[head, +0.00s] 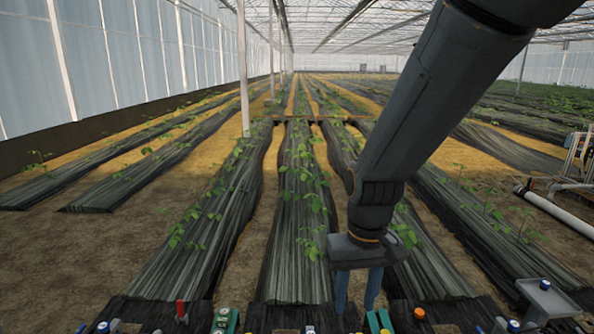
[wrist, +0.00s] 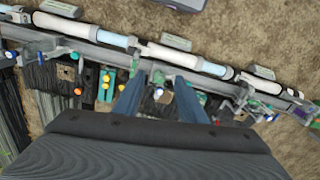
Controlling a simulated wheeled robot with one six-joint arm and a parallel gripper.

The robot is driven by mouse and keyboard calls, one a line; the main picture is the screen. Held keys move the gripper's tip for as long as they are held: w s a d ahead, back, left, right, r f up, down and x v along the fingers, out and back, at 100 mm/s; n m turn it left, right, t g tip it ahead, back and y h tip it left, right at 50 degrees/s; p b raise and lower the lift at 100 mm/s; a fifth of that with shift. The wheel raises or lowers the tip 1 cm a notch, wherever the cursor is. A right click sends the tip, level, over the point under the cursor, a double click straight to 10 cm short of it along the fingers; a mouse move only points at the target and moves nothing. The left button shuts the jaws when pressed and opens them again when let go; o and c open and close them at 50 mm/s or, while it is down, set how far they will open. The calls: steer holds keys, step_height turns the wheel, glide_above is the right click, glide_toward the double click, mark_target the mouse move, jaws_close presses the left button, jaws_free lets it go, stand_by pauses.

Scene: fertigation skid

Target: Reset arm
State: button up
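My gripper (head: 356,306) hangs pointing down at the end of my dark grey arm, at the lower right of centre in the head view. I cannot tell the exact gap between the fingertips and the skid parts.
The skid carries white pipes (wrist: 170,53), a red handle (head: 181,309), an orange knob (head: 419,313) and green blocks (head: 225,321). A grey tray (head: 548,298) stands at the lower right. Covered crop rows (head: 297,230) and a white post (head: 243,70) lie beyond.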

steer(key=s+r, duration=0.7)
steer(key=s, duration=0.5)
steer(key=d+r+m+p, duration=0.1)
steer(key=d+r+p, duration=0.5)
steer(key=p, duration=0.8)
steer(key=shift+w+d+r, duration=0.2)
steer(key=shift+d+r, duration=0.2)
steer(key=shift+r, duration=0.05)
steer(key=shift+d+r+m+p, duration=0.2)
steer(key=shift+d+m+p, duration=0.1)
steer(key=shift+d+p, duration=0.2)
steer(key=shift+c, duration=0.7)
steer(key=shift+f, duration=0.1)
